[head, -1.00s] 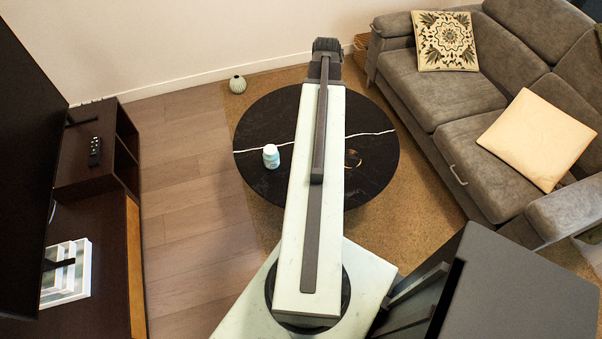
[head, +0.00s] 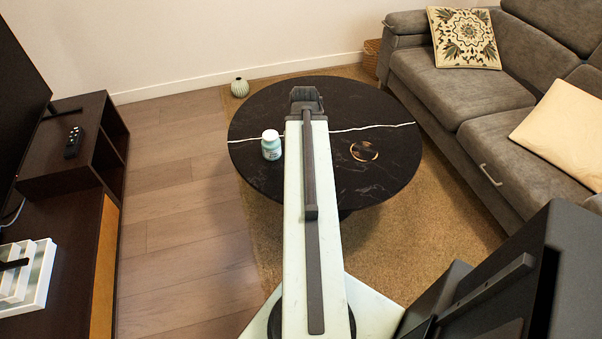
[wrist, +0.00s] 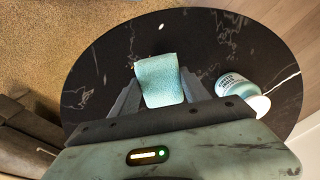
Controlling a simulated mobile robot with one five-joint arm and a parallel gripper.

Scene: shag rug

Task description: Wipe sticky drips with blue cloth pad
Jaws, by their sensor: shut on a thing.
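A light-blue cloth pad (wrist: 160,80) is between the fingers of my gripper (wrist: 158,92) in the wrist view, and the fingers are shut on it. The pad is hidden in the head view, where my gripper (head: 306,98) is over the far half of the round black table (head: 395,180). I cannot tell whether the pad touches the table. A small round gold-brown mark or ring (head: 364,151) shows on the tabletop, right of my arm. I cannot tell whether it is a drip. No other drips are clear.
A teal bottle with a white cap (head: 271,147) stands on the table close left of my arm; it also shows in the wrist view (wrist: 235,84). A grey sofa (head: 450,90) is at right, a dark cabinet (head: 75,170) at left. A ribbed vase (head: 239,87) stands behind the table.

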